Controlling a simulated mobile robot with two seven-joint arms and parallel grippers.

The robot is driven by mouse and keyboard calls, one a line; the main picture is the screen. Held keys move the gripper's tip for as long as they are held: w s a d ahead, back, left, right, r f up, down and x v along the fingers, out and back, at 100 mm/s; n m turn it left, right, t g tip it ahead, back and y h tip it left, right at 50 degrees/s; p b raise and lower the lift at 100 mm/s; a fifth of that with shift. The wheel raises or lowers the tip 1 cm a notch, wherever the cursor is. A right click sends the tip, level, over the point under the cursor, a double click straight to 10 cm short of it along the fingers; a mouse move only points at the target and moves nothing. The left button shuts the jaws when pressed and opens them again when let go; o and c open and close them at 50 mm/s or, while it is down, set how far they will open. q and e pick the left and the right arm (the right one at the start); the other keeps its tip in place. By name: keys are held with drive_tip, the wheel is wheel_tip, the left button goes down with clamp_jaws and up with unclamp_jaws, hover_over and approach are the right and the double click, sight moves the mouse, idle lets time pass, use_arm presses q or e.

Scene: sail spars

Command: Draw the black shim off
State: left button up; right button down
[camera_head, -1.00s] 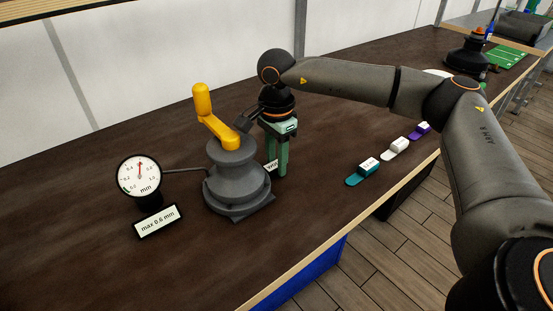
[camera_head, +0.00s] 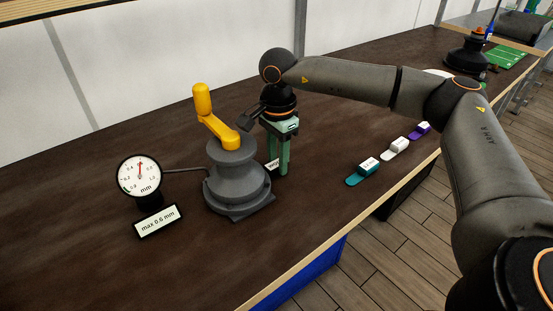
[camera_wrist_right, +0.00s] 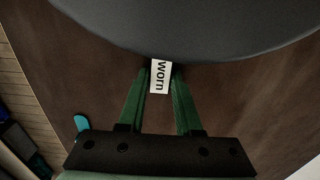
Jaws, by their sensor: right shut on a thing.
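A grey winch-like drum (camera_head: 236,180) stands on the dark table with a yellow crank handle (camera_head: 211,119) on top. A white tag reading "worn" (camera_head: 272,165) shows at the drum's right side, and also in the right wrist view (camera_wrist_right: 160,76). My right gripper (camera_head: 280,170) points down beside the drum, its green fingers shut on the tagged piece, which I take as the black shim. The shim's dark body is not distinguishable; the drum's dark edge (camera_wrist_right: 190,28) fills the top of the wrist view. My left gripper is not in view.
A dial gauge (camera_head: 139,177) in mm stands left of the drum, with a sign reading "max 0.6 mm" (camera_head: 157,220). The table's front left is clear.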

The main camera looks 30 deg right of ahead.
sight(304, 156)
drive_tip(key=shift+d, duration=0.2)
drive_tip(key=shift+w+d+p, duration=0.15)
drive_tip(key=shift+d+p, duration=0.1)
drive_tip(key=shift+d, duration=1.7)
drive_tip(key=shift+w+d+p, duration=0.15)
drive_tip(key=shift+d+p, duration=0.1)
drive_tip(key=shift+d, duration=1.7)
